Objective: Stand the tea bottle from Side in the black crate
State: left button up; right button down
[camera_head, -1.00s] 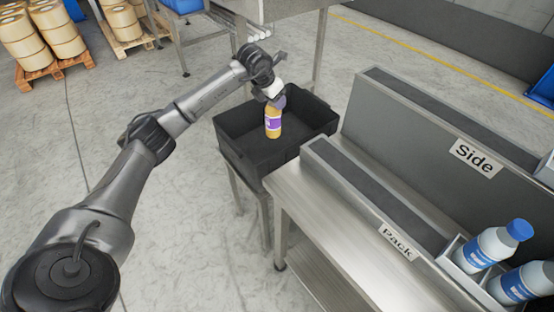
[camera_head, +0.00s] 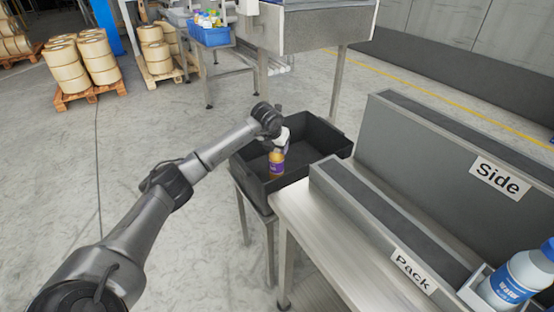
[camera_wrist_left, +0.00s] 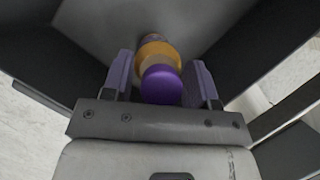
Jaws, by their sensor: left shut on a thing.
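The tea bottle (camera_head: 277,162), amber with a purple label, is upright inside the black crate (camera_head: 325,137), close to its near wall. Its lower end is hidden behind that wall in the head view, so I cannot tell whether it touches the floor. My left gripper (camera_head: 281,143) is above it, shut on its upper part. The left wrist view shows the purple cap (camera_wrist_left: 161,86) between the two fingers, with the dark crate walls around it. My right gripper is not in view.
The steel bench with the Pack lane (camera_head: 412,270) and Side lane (camera_head: 497,178) stands right of the crate. A blue bin (camera_head: 209,35) and drums stand behind.

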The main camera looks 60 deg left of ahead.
pick_arm(q)
notch_tip(320, 180, down, 4)
jog(key=shift+a+f+b, duration=0.1)
jog(key=shift+b, duration=0.85)
jog(key=o, duration=1.4)
jog(key=shift+f, duration=0.1)
jog(key=shift+r+p, duration=0.3)
jog(key=shift+r, duration=0.2)
jog(key=p, duration=0.4)
send_near(276, 154)
jog(key=shift+w+a+f, duration=0.3)
jog(key=shift+w+a, duration=0.1)
jog(key=shift+a, duration=0.3)
